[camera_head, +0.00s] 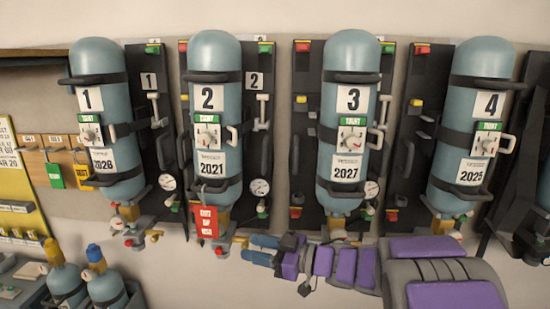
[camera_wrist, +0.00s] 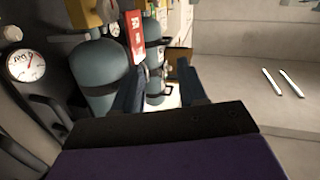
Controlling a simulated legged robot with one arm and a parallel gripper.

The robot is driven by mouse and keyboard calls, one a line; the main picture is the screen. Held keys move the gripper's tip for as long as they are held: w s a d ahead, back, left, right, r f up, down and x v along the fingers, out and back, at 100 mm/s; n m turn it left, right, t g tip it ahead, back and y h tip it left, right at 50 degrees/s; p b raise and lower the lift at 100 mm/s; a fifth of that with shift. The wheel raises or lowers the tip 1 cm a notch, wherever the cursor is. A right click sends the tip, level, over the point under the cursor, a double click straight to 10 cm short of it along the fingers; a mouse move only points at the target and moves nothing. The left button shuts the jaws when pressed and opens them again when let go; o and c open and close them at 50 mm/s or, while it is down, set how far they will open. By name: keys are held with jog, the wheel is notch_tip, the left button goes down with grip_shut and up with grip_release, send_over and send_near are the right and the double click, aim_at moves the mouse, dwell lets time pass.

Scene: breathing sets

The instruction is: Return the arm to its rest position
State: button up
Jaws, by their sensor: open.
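My gripper (camera_head: 262,249) is at the end of my purple and grey arm, low in the middle of the head view. Its two blue fingers are apart and point left, with nothing seen between them. They are just right of and below the red out-of-use tag (camera_head: 207,221) hanging under cylinder 2 (camera_head: 212,120). In the wrist view the open gripper (camera_wrist: 162,75) shows both fingers, with a blue-grey cylinder (camera_wrist: 155,60) beyond them. The red tag (camera_wrist: 135,35) hangs left of centre there.
Cylinder 1 (camera_head: 100,110), cylinder 3 (camera_head: 350,110) and cylinder 4 (camera_head: 478,115) are strapped to dark wall boards. Gauges, including one (camera_head: 260,188), stick out below. The wall below cylinder 2 is bare.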

jog(key=w+d+m+t+h+b, duration=0.1)
jog(key=w+d+m+t+h, duration=0.3)
jog(key=d, duration=0.3)
jog(key=w+d+m+t+h, duration=0.3)
jog(key=d+t+h, duration=0.1)
jog(key=d+h, duration=0.2)
jog(key=s+d+f+m+g+h+b, duration=0.1)
jog(key=s+d+f+m+g+h, duration=0.3)
jog(key=s+d+h, duration=0.55)
jog(key=s+d+f+m+g, duration=0.2)
jog(key=s+f+g, duration=0.15)
jog(key=s, duration=0.45)
jog(key=s+d+f+m+g, duration=0.1)
jog(key=s+f+m+g, duration=0.1)
jog(key=s+f, duration=0.35)
jog(key=s+a+f+g+y, duration=0.1)
jog(key=s+a+g, duration=0.2)
jog(key=s, duration=0.8)
jog(key=s+a+f+g+y+b, duration=0.1)
jog(key=s+a+g+y, duration=0.1)
jog(key=s, duration=0.9)
jog(key=shift+a+g, duration=0.65)
jog(key=shift+a, duration=0.55)
jog(key=shift+w+f, duration=0.1)
